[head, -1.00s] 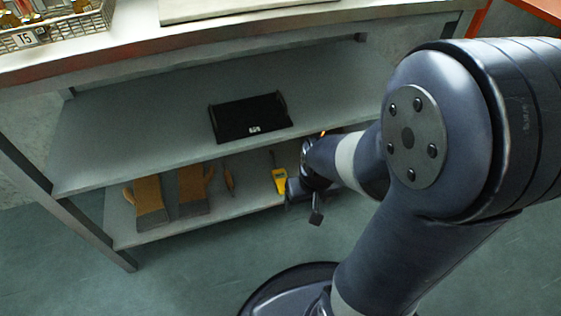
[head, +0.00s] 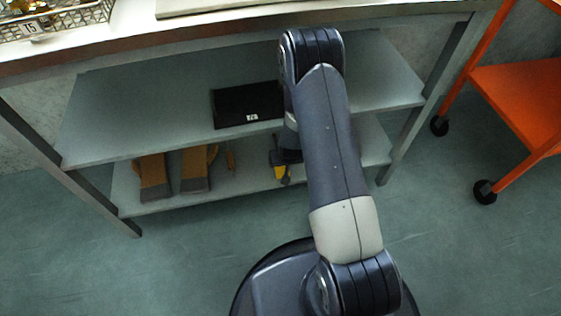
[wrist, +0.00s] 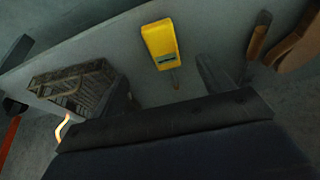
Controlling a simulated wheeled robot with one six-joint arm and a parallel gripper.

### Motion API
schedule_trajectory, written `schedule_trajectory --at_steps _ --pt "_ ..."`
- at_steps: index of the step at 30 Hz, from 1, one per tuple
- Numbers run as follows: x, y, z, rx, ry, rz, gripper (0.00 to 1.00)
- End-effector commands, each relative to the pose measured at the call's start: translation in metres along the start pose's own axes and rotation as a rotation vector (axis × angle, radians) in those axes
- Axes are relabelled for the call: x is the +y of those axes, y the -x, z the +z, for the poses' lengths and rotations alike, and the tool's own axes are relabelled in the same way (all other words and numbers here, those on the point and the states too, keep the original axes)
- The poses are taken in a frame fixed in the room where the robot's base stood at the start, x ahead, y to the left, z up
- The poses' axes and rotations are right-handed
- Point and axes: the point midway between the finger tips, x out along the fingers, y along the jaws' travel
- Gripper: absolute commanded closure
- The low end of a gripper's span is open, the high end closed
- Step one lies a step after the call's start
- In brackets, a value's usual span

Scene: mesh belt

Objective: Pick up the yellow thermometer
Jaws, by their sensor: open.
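The yellow thermometer (wrist: 160,42) lies on the lower shelf, with a small dark display and a thin probe pointing toward my gripper in the wrist view. In the head view only a part of the thermometer (head: 281,172) shows, as my gripper (head: 284,160) covers the rest. In the wrist view my gripper (wrist: 165,92) is open and empty. Its two fingers stand apart, one to each side of the probe, and the yellow body lies beyond them. I cannot tell the height of the fingers above the shelf.
A black tray (head: 240,106) sits on the shelf above. A wire basket (wrist: 75,88) shows in the wrist view. An orange cart (head: 525,95) stands right.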

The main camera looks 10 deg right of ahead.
Motion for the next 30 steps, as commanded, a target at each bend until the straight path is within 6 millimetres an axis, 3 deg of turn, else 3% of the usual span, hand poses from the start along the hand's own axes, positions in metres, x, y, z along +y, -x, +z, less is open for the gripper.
schedule_trajectory --at_steps 12,17,25,30 --pt "0.000 -0.057 0.002 0.004 0.000 0.003 0.25" --pt "0.000 -0.067 0.002 0.005 -0.001 0.003 0.25" --pt "-0.002 -0.106 0.004 0.005 0.000 0.003 0.25" --pt "-0.002 -0.114 0.002 0.005 -0.001 0.002 0.25"
